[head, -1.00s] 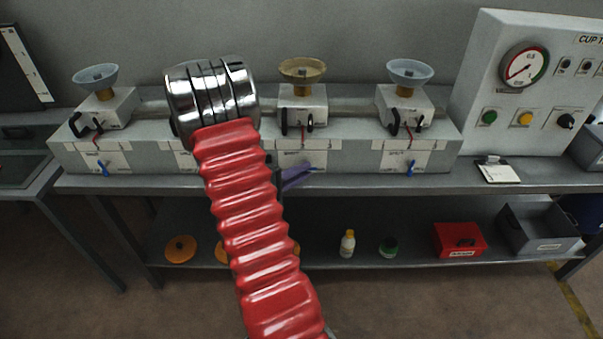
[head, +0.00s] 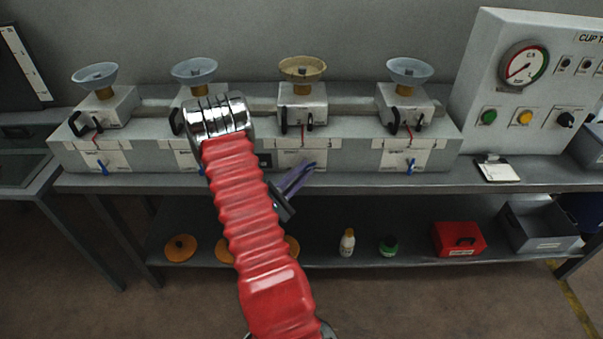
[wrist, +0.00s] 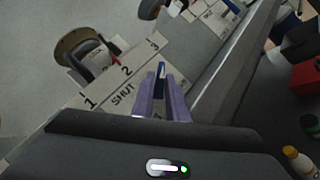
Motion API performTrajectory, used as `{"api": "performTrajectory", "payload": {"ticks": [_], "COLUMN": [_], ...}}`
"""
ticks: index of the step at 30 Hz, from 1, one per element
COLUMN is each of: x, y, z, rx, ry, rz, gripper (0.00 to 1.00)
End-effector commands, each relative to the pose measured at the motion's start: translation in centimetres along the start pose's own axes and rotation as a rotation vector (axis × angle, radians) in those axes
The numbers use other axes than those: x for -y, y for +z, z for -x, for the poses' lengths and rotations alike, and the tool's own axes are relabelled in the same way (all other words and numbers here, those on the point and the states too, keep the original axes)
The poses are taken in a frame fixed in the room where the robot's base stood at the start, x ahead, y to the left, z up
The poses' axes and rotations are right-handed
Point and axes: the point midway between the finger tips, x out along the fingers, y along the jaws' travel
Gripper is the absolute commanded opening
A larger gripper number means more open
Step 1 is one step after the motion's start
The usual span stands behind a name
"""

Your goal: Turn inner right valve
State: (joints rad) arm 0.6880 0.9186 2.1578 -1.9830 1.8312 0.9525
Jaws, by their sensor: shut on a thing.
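The inner right valve has a small blue handle, seen in the wrist view (wrist: 161,70) in front of a white label marked 1, 2, 3 and SHUT (wrist: 123,90). My gripper's purple fingers (wrist: 162,90) are on both sides of the handle and shut on it. In the head view my gripper (head: 307,168) reaches the front of the inner right unit (head: 302,103), below its tan cup (head: 302,68). There the fingers hide most of the handle, and I cannot tell its exact angle.
Outer valves (head: 103,168) and (head: 411,166) have blue handles on the same long grey block (head: 345,135). My red arm covers part of the inner left unit. A gauge panel (head: 540,85) stands at right. The lower shelf holds bottles, a red box (head: 459,239) and a grey bin (head: 540,230).

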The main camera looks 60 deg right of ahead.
Motion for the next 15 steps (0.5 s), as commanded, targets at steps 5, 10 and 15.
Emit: {"api": "performTrajectory", "payload": {"ticks": [5,10,15], "x": [0.90,0.94,0.94], "y": [-0.15,-0.12,-0.09], "z": [0.01,-0.01,0.00], "rx": [0.015,0.027,0.033], "ry": [0.062,0.108,0.127], "rz": [0.086,0.132,0.149], "gripper": [0.00,0.00,0.00]}}
